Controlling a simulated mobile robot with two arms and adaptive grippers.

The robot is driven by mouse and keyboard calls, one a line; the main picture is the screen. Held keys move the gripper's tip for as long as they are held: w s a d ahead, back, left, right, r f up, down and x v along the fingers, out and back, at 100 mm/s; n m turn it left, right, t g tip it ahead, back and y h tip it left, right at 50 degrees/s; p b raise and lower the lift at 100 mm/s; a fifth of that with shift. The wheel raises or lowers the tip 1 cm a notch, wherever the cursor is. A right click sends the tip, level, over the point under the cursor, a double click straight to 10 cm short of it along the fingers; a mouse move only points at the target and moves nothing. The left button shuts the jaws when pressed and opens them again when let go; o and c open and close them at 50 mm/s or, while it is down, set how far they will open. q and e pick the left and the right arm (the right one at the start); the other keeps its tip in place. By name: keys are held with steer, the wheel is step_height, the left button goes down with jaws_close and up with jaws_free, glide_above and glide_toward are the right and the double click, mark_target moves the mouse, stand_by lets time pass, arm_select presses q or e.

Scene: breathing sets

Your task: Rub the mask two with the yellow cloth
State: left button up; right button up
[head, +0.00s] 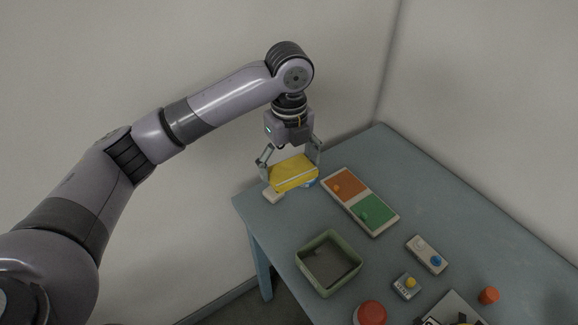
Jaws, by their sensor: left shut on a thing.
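My left gripper (291,164) points down over the far left corner of the table, shut on a folded yellow cloth (293,175) between its two fingers. A blue thing (311,183) shows partly below the cloth's right side, and a small whitish block (272,195) lies at its lower left. The cloth hides much of what is under it, so I cannot tell whether it touches these. I cannot tell which thing is mask two. My right gripper is not in view.
A tray with orange and green halves (378,233) lies right of the gripper. Nearer are an open green box (318,285), a white plate with knobs (416,254), a yellow-button device (401,291), an orange cylinder (489,296) and a red dome (371,313). Walls stand behind.

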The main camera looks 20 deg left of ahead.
arm_select(q)
steer(key=o, duration=0.5)
steer(key=c, duration=0.4)
steer(key=shift+s, duration=0.1)
